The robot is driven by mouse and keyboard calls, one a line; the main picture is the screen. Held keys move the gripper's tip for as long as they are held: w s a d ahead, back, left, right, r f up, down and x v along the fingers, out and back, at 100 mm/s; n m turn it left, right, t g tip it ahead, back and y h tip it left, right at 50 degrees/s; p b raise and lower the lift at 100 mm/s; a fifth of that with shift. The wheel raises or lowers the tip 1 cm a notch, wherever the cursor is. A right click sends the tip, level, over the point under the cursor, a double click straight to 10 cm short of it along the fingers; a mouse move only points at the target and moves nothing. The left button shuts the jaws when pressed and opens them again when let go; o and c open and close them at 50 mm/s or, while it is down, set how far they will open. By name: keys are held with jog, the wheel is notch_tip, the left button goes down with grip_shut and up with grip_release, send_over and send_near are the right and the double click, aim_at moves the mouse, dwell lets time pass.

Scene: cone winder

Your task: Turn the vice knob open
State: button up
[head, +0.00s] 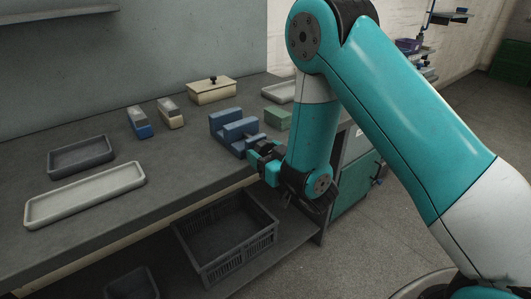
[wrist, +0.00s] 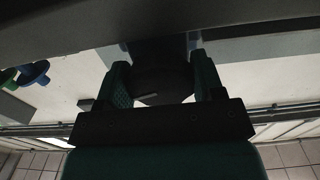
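The blue vice (head: 232,132) stands near the bench's front edge in the head view, with a gap between its two jaw blocks. My gripper (head: 262,158) is at the vice's front right end, and its fingers and the arm hide the knob there. In the wrist view, a dark round knob (wrist: 162,80) with a small pale mark lies between the two green fingers of my gripper (wrist: 160,82). The fingers are apart, one on each side of the knob. Whether they press on it or stand just clear is too dark to tell.
A green block (head: 277,119) stands close behind the vice. A lidded cream box (head: 212,93), small blue and cream blocks, a dark tray (head: 81,171) and a pale tray (head: 86,210) are on the bench. A black crate (head: 227,260) sits on the shelf below.

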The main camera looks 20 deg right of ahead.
jog(key=shift+f+n+b, duration=0.1)
jog(key=shift+n+b, duration=0.3)
jog(key=shift+n, duration=0.2)
jog(key=o, duration=0.9)
jog(key=shift+s+d, duration=0.1)
